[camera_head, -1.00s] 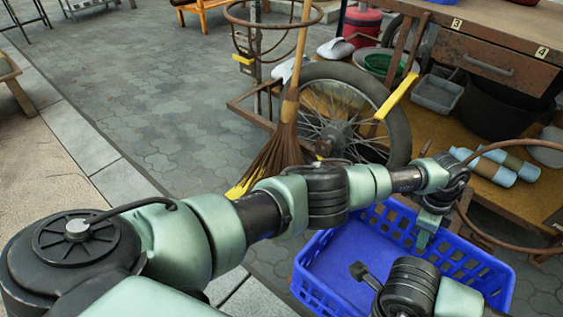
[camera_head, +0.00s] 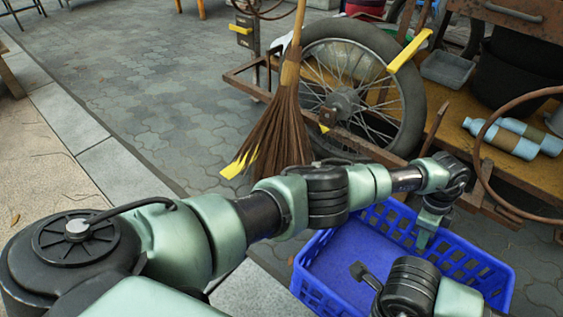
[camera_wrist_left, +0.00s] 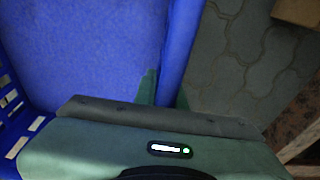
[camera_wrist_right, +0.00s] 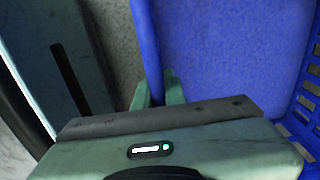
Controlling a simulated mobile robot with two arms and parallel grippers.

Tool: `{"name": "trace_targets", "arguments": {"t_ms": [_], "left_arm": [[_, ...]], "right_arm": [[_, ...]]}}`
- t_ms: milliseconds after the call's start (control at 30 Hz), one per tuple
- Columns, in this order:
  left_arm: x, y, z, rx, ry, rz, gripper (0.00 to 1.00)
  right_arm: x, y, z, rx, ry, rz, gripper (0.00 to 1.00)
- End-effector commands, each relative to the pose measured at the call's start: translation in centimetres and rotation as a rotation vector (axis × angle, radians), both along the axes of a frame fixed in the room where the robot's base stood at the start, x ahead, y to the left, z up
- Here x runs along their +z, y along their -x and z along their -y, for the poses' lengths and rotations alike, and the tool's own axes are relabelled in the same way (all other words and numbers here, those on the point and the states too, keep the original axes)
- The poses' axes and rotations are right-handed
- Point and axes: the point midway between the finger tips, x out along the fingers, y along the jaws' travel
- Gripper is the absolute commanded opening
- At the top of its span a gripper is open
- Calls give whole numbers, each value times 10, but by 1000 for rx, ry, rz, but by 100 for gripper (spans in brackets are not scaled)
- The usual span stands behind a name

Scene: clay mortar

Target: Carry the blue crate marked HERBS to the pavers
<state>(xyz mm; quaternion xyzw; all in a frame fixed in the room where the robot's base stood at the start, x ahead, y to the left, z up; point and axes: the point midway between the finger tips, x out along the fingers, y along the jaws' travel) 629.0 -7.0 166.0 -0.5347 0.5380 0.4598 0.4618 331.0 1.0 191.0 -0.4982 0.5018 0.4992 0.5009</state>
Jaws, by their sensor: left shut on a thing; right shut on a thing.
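The blue crate (camera_head: 345,258) is at the lower right of the head view, empty where I see inside. No HERBS mark shows. My left gripper (camera_head: 427,232) is shut on the crate's far wall; in the left wrist view its fingers (camera_wrist_left: 165,90) straddle the blue wall. My right arm covers the near side in the head view. In the right wrist view my right gripper (camera_wrist_right: 157,92) is shut on the opposite wall. Grey interlocking pavers (camera_head: 150,125) cover the ground. I cannot tell how high the crate is above it.
A wooden cart (camera_head: 450,140) with a spoked wheel (camera_head: 395,65) stands just beyond the crate. A broom (camera_head: 275,130) leans by the wheel. Blue bottles (camera_head: 510,138) lie on the cart. Pale kerb stones (camera_head: 75,118) border sandy ground at left. The paving at upper left is open.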

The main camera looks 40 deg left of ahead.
Motion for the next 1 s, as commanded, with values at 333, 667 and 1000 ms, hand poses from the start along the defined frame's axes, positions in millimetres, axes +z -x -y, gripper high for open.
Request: {"name": "trace_targets", "arguments": {"t_ms": [333,667,1000], "left_arm": [[-1,1,1,-3,2,-3,0],[-15,1,1,-3,2,-3,0],[-36,1,2,-3,2,-3,0]], "right_arm": [[-1,-3,0,-5,0,6,0],[-15,-3,0,-5,0,6,0],[-36,-3,0,-5,0,6,0]]}}
